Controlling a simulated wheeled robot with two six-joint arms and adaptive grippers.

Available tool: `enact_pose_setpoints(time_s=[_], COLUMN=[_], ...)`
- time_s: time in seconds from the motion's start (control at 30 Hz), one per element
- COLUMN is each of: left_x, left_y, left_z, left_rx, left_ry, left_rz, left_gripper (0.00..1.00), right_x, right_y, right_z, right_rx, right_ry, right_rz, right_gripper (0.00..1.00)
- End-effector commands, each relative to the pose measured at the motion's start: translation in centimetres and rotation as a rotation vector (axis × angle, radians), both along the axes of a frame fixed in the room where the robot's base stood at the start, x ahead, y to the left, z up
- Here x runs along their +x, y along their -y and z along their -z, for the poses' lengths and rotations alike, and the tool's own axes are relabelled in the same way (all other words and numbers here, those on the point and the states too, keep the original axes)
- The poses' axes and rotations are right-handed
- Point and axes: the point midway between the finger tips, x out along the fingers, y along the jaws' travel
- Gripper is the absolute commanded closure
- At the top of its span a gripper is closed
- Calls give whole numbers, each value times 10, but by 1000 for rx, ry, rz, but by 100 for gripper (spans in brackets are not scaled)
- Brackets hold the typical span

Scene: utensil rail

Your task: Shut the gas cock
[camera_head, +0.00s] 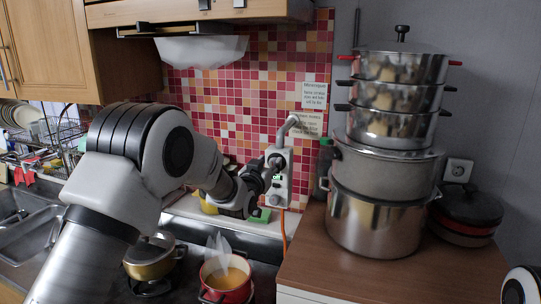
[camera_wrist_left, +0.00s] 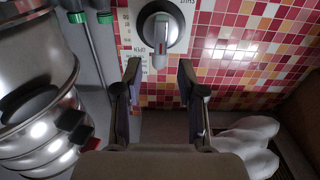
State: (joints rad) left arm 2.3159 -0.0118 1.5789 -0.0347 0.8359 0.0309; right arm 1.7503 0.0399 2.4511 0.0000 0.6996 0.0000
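My right gripper is not in view.
A stack of steel pots (camera_head: 385,165) stands on the wooden counter (camera_head: 350,265) right of the cock. A red pot (camera_head: 228,290) steams and a lidded pot (camera_head: 149,262) sits on the stove below my arm.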

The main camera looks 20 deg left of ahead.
Motion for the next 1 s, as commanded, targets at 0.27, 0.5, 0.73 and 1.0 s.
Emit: enact_pose_setpoints(time_s=[0.27,0.5,0.73,1.0], left_x=[12,12,12,12], left_y=[0,0,0,-1], left_z=[2,2,2,4], left_rx=[0,0,-4,-69], left_ry=[-2,-2,-2,-3], left_rz=[0,0,0,0], left_gripper=[60,100,100,100], right_x=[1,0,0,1], right_y=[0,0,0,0], right_z=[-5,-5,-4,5], right_rx=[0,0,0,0], right_ry=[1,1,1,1], right_rz=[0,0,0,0], right_gripper=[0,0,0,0])
